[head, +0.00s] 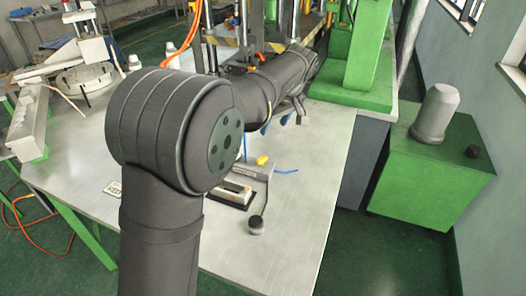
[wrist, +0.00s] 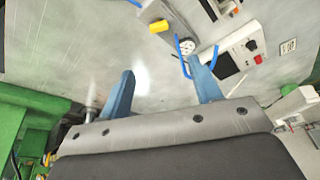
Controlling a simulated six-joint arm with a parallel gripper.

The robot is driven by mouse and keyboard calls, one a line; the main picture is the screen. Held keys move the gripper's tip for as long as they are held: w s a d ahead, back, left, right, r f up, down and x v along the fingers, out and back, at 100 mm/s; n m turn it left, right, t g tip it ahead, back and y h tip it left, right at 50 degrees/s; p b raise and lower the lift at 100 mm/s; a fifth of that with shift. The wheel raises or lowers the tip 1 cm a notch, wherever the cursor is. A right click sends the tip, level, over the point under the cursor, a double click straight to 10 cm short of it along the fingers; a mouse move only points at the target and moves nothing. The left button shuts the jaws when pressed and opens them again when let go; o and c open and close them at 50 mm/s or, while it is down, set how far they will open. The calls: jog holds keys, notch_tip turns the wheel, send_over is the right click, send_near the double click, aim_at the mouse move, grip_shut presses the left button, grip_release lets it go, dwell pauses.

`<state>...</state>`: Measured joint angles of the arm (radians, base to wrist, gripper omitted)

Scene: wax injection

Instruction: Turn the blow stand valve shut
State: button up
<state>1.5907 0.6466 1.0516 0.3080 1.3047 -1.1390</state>
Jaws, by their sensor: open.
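The blow stand (head: 250,172) is a small metal block on the bench with a blue hose. A small yellow piece (head: 262,160), which looks like its valve handle, shows at its far end. In the wrist view the yellow piece (wrist: 159,26) lies beyond the fingertips, with a round gauge-like part (wrist: 187,46) and the blue hose (wrist: 181,62) near it. Whether the valve is open or shut cannot be told. My gripper (wrist: 161,66) has its two blue fingers spread apart with nothing between them. In the head view my gripper (head: 276,123) is above the bench, behind the yellow piece.
The metal bench (head: 300,215) is clear to the right. A green press (head: 350,85) stands behind, and a green cabinet (head: 425,180) beyond the right edge.

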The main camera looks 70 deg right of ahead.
aim_at(262, 158)
jog(key=x, duration=1.7)
jog(key=shift+s, duration=0.1)
jog(key=c, duration=1)
